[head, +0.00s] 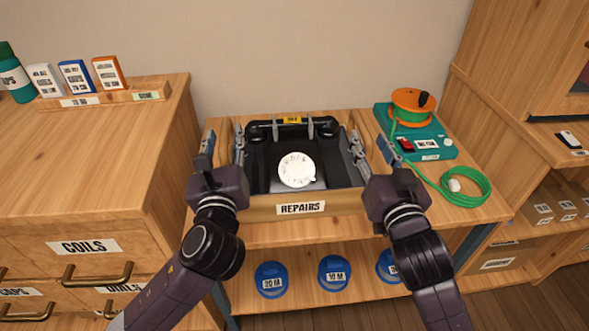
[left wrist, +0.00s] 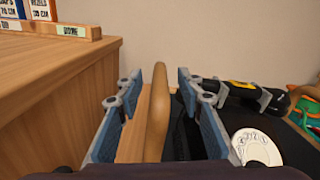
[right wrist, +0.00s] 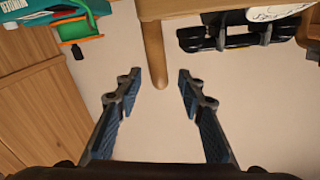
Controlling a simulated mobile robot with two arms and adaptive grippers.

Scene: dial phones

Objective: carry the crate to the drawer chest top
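The wooden crate (head: 255,208) with a REPAIRS label stands on the workbench. A black dial phone (head: 258,160) with a white dial lies in it. The drawer chest (head: 120,125) is at the left, its top higher than the bench. My left gripper (head: 222,146) is open, its fingers on either side of the crate's left wall (left wrist: 157,112), with gaps to it. My right gripper (head: 371,150) is open at the crate's right wall (right wrist: 152,45), which shows between its fingers with gaps. The crate's floor is mostly hidden by the phone.
On the chest top, a green bottle (head: 14,75) and a rack (head: 105,97) with several small boxes stand at the back; its front is clear. Right of the crate are a teal case (head: 432,142), an orange reel (head: 413,98) and coiled green cable (head: 466,198). Blue-lidded tubs (head: 334,272) sit below.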

